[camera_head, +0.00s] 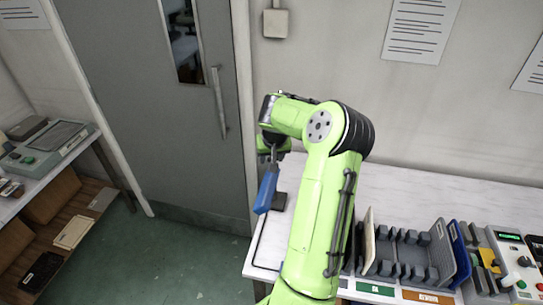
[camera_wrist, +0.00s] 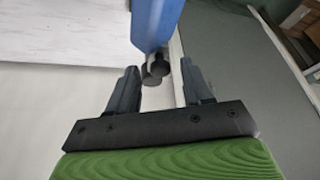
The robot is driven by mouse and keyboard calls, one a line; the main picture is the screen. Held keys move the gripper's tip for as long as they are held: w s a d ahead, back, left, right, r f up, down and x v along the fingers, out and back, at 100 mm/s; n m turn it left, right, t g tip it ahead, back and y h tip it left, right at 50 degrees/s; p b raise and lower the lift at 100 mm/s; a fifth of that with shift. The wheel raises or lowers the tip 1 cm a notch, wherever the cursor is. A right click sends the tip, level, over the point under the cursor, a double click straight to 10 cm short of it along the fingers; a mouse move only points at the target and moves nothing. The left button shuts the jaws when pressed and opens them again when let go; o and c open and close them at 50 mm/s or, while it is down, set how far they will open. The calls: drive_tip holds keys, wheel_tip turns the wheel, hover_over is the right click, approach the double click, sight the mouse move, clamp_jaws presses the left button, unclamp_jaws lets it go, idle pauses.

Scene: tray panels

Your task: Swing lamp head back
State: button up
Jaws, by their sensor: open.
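The blue lamp head (camera_head: 267,190) hangs tilted at the left end of the white bench, just below my gripper (camera_head: 271,150) in the head view. In the wrist view the blue lamp head (camera_wrist: 155,22) reaches in from the top edge, with a dark round joint (camera_wrist: 155,70) at its near end. My gripper (camera_wrist: 158,88) is open, its two dark fingers one on each side of that joint in the picture. I cannot tell whether either finger touches it. In the head view my arm hides much of the lamp's upper part. A dark block (camera_head: 280,202) sits behind the lamp head.
A grey slotted rack (camera_head: 408,252) with panels stands on the bench (camera_head: 400,195) at right, beside a control box (camera_head: 512,262) with buttons. A grey door (camera_head: 165,120) is behind at left. A shelf unit (camera_head: 50,170) with a device stands at far left.

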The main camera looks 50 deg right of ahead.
clamp_jaws()
drive_tip(key=shift+s, duration=0.1)
idle(0.4)
drive_tip(key=s+d+n+y+p, duration=0.3)
drive_tip(key=d+n+y+p, duration=0.2)
drive_tip(key=n, duration=1.1)
drive_tip(key=shift+d+y+p, duration=0.4)
drive_tip(key=shift+d+p, duration=0.65)
drive_tip(key=shift+d, duration=0.15)
drive_tip(key=shift+w+d+r+n, duration=0.1)
drive_tip(key=shift+n, duration=0.2)
